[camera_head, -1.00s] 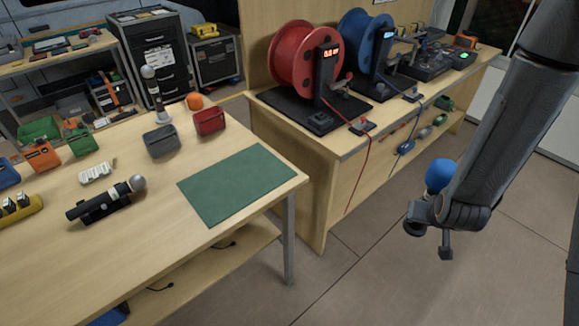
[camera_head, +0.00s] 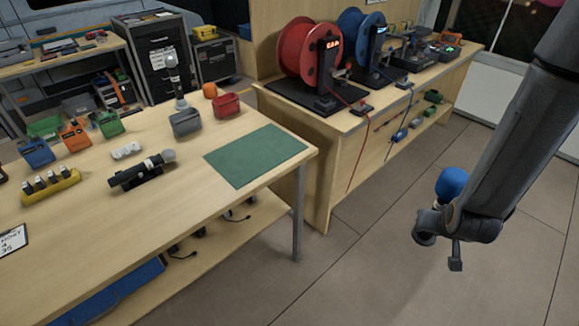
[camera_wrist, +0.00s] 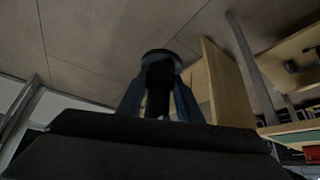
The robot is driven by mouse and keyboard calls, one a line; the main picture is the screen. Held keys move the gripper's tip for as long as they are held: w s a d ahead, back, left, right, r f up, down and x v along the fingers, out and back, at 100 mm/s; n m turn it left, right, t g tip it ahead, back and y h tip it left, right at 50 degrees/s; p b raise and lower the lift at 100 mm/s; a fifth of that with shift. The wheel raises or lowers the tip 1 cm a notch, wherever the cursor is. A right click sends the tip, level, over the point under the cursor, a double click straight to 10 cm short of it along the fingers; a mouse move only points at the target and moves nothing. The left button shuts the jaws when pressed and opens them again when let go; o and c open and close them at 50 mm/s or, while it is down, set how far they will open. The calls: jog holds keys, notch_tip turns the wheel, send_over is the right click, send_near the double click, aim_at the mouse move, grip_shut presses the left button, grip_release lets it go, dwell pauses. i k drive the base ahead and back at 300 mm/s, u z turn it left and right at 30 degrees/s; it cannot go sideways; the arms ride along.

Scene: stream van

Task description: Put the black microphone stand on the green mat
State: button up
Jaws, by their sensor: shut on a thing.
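My gripper (camera_head: 436,224) hangs at the right, over the floor, clear of both tables. It is shut on what looks like the black microphone stand, topped by a blue foam ball (camera_head: 452,185). The arm partly hides the stand. In the wrist view the black stand (camera_wrist: 158,85), with a dark round end, sits between the bluish fingers of my gripper (camera_wrist: 158,105). The green mat (camera_head: 255,156) lies flat and bare at the right end of the near wooden table, left of my gripper.
On the near table (camera_head: 100,240) are a black microphone in a cradle (camera_head: 143,173), an upright silver-headed microphone (camera_head: 176,85), grey and red boxes and an orange ball (camera_head: 210,90). A bench (camera_head: 330,165) with red and blue reels stands behind. Open floor lies below my gripper.

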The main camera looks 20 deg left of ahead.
aim_at(256, 151)
jog(key=k, duration=0.8)
jog(key=u, duration=1.4)
jog(key=i, duration=0.5)
